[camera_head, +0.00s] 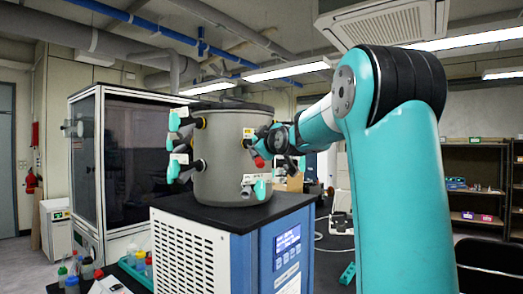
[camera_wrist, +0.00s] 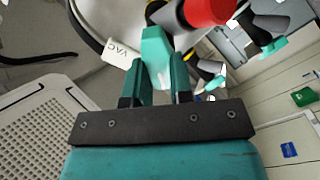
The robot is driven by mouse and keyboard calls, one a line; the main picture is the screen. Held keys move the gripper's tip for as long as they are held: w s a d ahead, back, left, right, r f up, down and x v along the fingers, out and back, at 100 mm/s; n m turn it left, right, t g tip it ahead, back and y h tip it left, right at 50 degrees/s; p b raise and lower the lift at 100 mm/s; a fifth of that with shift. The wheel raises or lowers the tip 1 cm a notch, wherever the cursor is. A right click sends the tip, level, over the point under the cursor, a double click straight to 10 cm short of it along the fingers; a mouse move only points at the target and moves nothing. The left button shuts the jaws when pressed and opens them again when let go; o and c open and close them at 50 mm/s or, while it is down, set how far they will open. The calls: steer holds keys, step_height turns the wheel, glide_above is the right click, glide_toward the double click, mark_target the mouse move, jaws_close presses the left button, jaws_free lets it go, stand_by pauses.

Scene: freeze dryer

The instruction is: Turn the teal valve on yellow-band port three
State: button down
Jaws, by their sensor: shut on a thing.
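The grey drum (camera_head: 225,160) of the freeze dryer carries several ports with teal valve handles and white labels. Teal handles show at its left side (camera_head: 174,121), at lower left (camera_head: 174,170) and at the lower front (camera_head: 260,189). In the wrist view, my gripper (camera_wrist: 157,72) is shut on a teal valve handle (camera_wrist: 156,48), with one finger on each side. In the head view, my gripper (camera_head: 284,141) is at the drum's right side, partly hidden. I cannot read the port numbers.
A red cap-like part (camera_wrist: 208,11) is close to the held handle; it also shows in the head view (camera_head: 259,161). Another teal handle (camera_wrist: 273,46) is to the right. The drum stands on a blue-and-white cabinet (camera_head: 238,250). Bottles (camera_head: 88,268) stand at lower left.

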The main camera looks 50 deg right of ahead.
steer(key=shift+d+m+b, duration=0.15)
steer(key=shift+m+b, duration=2.7)
steer(key=shift+m, duration=1.65)
steer(key=c, duration=1)
jaws_free()
